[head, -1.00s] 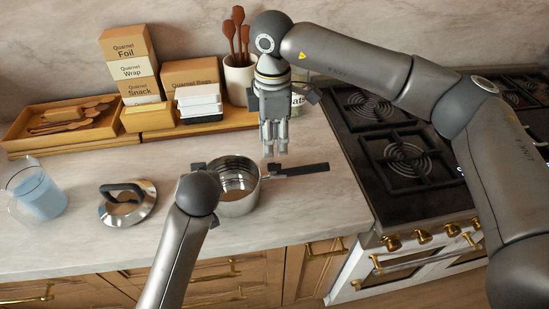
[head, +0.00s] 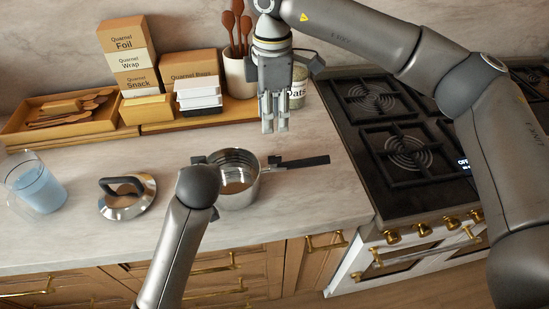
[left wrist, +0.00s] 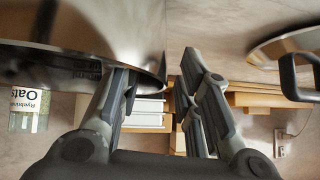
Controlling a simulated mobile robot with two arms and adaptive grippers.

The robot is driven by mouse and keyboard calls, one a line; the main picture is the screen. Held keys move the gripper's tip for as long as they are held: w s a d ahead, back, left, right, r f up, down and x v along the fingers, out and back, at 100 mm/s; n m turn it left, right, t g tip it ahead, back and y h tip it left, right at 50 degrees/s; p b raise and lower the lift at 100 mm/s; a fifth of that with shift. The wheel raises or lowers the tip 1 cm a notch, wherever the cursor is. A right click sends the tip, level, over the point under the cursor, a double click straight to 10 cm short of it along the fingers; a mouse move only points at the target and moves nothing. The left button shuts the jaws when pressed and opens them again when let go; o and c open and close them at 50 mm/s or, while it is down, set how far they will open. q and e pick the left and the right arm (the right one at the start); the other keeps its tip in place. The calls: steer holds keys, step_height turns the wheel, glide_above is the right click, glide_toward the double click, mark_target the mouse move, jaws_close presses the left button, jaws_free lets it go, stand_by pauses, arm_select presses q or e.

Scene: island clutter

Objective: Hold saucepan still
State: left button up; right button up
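The steel saucepan (head: 241,192) stands upright on the counter, its dark handle (head: 305,162) pointing right. In the left wrist view the saucepan (left wrist: 60,62) fills the upper left. My left gripper (left wrist: 165,85) is at the pan's left side; its fingers are clearly apart, one overlapping the pan's rim in the picture and the other outside it. I cannot tell whether they touch the pan. In the head view my left wrist hides the left gripper's fingers. My right gripper (head: 274,128) points down above and behind the handle, apart from it; its finger gap is unclear.
The lid (head: 128,204) lies left of the pan, with a jug of blue liquid (head: 36,188) farther left. Behind stand a wooden tray (head: 20,128), boxes (head: 132,62), a utensil crock (head: 238,76) and an oats jar (head: 298,90). The stove (head: 400,205) is right. The front counter is clear.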

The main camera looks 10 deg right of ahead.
arm_select(q)
steer(key=shift+r, duration=0.15)
steer(key=shift+s+d+r, duration=0.1)
steer(key=shift+s+r, duration=0.25)
steer(key=shift+r, duration=0.05)
steer(key=v, duration=1.1)
steer(key=shift+f, duration=0.1)
